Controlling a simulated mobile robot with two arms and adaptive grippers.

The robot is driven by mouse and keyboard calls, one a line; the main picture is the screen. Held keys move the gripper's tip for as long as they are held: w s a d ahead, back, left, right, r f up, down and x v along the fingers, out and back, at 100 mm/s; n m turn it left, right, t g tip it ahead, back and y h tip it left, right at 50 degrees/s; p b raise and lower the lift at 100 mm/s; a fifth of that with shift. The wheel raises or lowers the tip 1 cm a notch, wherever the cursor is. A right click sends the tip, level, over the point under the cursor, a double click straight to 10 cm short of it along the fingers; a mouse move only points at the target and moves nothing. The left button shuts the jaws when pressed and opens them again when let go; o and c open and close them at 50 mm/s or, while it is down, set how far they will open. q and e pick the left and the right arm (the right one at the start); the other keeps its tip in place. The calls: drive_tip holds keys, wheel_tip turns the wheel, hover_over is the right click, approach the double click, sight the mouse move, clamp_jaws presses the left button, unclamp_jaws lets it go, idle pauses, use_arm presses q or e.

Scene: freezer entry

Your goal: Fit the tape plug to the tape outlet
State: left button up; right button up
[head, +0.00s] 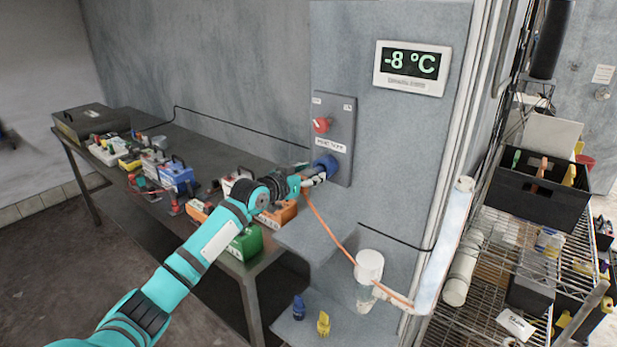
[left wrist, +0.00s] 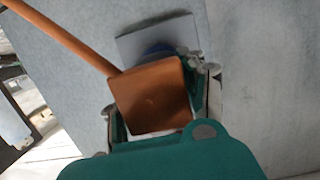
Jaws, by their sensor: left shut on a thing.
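The tape plug (left wrist: 152,98) is an orange block with an orange cable leaving its upper left corner in the left wrist view. My left gripper (head: 315,177) is shut on it, with a finger on either side. The tape outlet is the blue round socket (head: 328,164) low on a grey switch panel. In the left wrist view a sliver of blue (left wrist: 158,48) shows just beyond the plug, against a grey plate. The gripper is right at the outlet in the head view. Whether the plug is in the socket or just in front is hidden. My right gripper is out of view.
A red switch (head: 321,124) sits above the outlet. A cluttered table (head: 251,270) stands left; wire shelves (head: 487,268) stand right.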

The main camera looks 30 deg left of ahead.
use_arm(q)
drive_tip(key=shift+r+b+x, duration=0.2)
drive_tip(key=shift+b+x, duration=0.15)
drive_tip(key=shift+x, duration=0.7)
drive_tip(key=o, duration=1.4)
drive_tip(key=v, duration=1.2)
drive_tip(key=shift+w, duration=0.1)
